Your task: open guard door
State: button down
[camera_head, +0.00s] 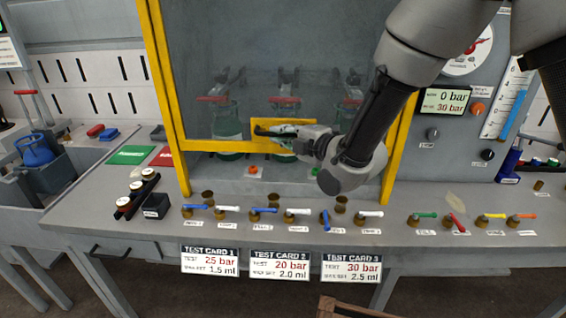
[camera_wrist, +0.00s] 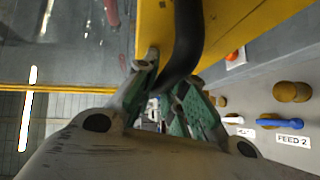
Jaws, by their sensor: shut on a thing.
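The guard door is a clear panel in a yellow frame (camera_head: 215,145), in the middle of the head view. Its bottom bar stands above the bench, with a gap under it between the yellow posts. A black handle (camera_head: 268,131) sits on a yellow plate at the bar; the handle (camera_wrist: 187,45) curves down between my fingers in the wrist view. My gripper (camera_head: 290,133) is shut on this handle, its green-padded fingers (camera_wrist: 165,82) either side of it. My wrist covers the right part of the bar. Green cylinders (camera_head: 227,120) stand behind the panel, partly hidden.
Several coloured valve levers (camera_head: 264,210) line the bench front below the door, with test cards (camera_head: 280,264) under them. A gauge panel (camera_head: 445,100) stands to the right. A blue cylinder (camera_head: 35,150) stands at the far left.

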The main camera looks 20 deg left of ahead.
notch_tip(320, 180, up, 39)
jog(key=shift+r, duration=0.2)
jog(key=c, duration=1.5)
grip_release()
jog(key=v, duration=1.2)
jog(key=shift+w+f, duration=0.1)
